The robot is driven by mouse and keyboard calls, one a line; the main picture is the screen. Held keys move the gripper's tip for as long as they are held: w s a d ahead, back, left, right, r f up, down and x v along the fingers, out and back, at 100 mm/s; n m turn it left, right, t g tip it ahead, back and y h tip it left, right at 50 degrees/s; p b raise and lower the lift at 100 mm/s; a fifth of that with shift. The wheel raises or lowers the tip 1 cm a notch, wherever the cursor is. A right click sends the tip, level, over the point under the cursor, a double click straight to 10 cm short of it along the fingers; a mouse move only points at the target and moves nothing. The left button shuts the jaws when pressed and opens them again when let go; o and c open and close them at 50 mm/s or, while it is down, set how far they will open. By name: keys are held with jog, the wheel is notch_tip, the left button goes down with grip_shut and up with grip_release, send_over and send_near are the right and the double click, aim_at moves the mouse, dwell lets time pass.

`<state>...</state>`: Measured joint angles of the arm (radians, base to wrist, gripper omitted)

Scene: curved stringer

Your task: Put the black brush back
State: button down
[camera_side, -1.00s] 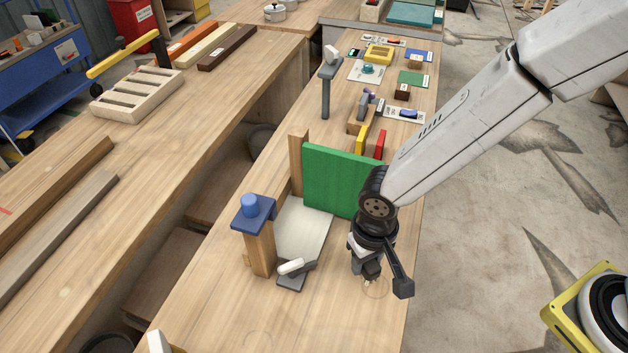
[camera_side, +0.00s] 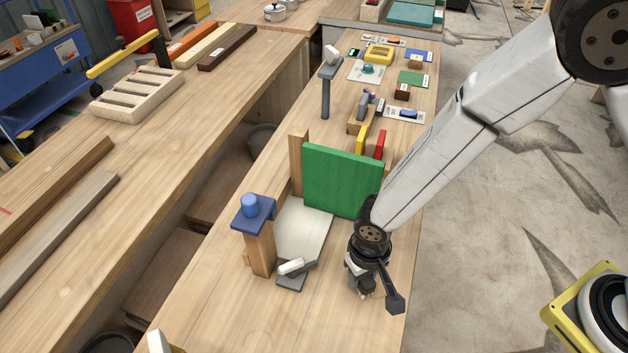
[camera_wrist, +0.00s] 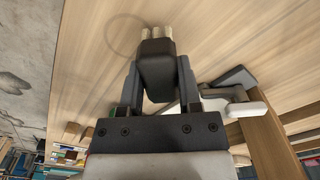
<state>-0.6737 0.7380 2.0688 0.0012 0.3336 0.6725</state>
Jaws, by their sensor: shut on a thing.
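The black brush (camera_wrist: 156,62) with pale bristles (camera_wrist: 157,33) sits between the two fingers of my gripper (camera_wrist: 158,82) in the wrist view. The gripper is shut on it. The bristles point away from the palm, toward the wooden bench. A faint ring mark (camera_wrist: 125,35) on the bench shows beside the bristle end. In the side view my gripper (camera_side: 361,286) is low over the front right of the bench; the brush is mostly hidden there. I cannot tell whether the bristles touch the bench.
A green board (camera_side: 340,180) stands behind my gripper. To its left are a blue-topped wooden post (camera_side: 260,248) and a grey tool with a white part (camera_side: 292,267). The bench (camera_side: 290,325) is clear in front; its right edge is close.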

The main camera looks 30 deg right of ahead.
jog(key=shift+f, duration=1.05)
jog(key=shift+f, duration=0.1)
jog(key=shift+c, duration=1.4)
grip_release()
jog(key=shift+r, duration=6.1)
jog(key=d+r+t, duration=0.1)
jog(key=d+r, duration=0.1)
jog(key=d, duration=0.9)
jog(key=s+d+r+t, duration=0.1)
jog(key=d+r, duration=0.2)
jog(key=d, duration=0.9)
jog(key=shift+d+t, duration=0.25)
jog(key=shift+t, duration=0.05)
